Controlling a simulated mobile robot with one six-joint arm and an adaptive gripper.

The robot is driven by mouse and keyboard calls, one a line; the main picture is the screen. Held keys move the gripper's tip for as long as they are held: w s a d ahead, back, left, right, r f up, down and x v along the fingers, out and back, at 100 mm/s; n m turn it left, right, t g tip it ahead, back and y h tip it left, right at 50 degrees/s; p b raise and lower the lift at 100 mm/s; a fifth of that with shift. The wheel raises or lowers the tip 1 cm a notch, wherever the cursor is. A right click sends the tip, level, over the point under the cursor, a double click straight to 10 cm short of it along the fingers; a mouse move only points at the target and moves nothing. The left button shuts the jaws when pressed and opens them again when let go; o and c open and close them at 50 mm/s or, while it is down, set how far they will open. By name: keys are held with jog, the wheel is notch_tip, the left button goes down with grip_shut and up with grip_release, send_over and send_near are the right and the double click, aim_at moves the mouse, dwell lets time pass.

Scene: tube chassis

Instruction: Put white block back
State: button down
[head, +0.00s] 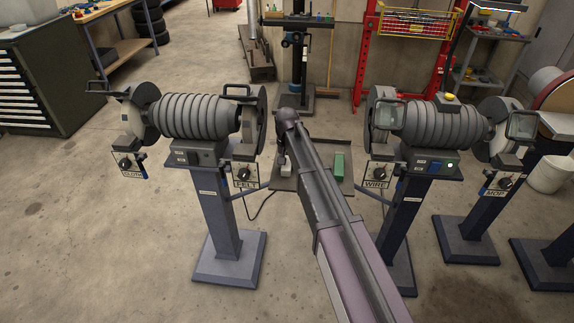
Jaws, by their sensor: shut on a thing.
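My arm reaches forward from the bottom of the head view, and its wrist hides part of my gripper (284,157). My gripper points down over a dark flat tray (312,187) between two grinder stands. It is shut on a small pale block (287,169), which looks like the white block. The block is at or just above the left part of the tray; I cannot tell whether it touches. A green block (338,166) stands on the right part of the tray.
A left grinder (200,116) and a right grinder (430,124) on pedestals flank the tray. A drill-press-like stand (296,60) is behind. A black cable (262,205) lies on the floor at left. Open floor (120,240) is at the front left.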

jog(key=shift+f, duration=0.1)
jog(key=shift+c, duration=1.2)
grip_release()
notch_tip(320, 180, up, 12)
jog(key=p, duration=1.2)
jog(key=shift+s, duration=0.1)
